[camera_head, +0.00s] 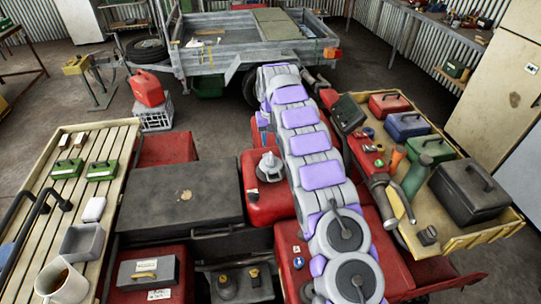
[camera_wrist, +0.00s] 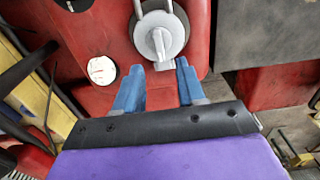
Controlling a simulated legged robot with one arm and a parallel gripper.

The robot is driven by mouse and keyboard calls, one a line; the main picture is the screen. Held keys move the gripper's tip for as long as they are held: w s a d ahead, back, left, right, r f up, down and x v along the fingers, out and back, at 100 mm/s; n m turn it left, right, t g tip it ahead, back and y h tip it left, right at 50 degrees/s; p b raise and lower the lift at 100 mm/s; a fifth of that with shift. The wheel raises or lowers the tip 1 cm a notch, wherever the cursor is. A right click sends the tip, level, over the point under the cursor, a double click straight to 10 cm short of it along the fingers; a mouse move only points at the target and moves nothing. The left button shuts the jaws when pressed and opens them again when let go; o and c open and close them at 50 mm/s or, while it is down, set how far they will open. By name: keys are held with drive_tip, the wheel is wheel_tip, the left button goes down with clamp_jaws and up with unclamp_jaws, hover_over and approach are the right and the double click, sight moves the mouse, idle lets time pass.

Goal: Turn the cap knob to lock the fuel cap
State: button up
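The grey round fuel cap (camera_head: 270,165) sits on the red tank (camera_head: 262,205), left of my arm in the head view. In the wrist view the cap (camera_wrist: 176,38) is at top centre, with a raised bar-like knob (camera_wrist: 158,42) pointing roughly toward my gripper. My gripper (camera_wrist: 159,68) is open, its two blue fingers apart with nothing gripped. In the picture its tips lie either side of the knob's near end. I cannot tell the height gap or any contact. In the head view my gripper is hidden behind my arm.
A white round sticker (camera_wrist: 102,70) is on the red tank left of the cap. A dark flat box (camera_head: 180,195) lies left of the tank. A slatted rack (camera_head: 75,200) stands at the left. A yellow tray (camera_head: 455,225) with cans and boxes is at the right.

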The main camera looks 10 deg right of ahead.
sight(271, 155)
drive_tip(key=f, duration=0.6)
drive_tip(key=shift+d+b, duration=0.2)
drive_tip(key=shift+b, duration=0.1)
drive_tip(key=shift+a+f, duration=0.2)
drive_tip(key=shift+f, duration=0.45)
clamp_jaws()
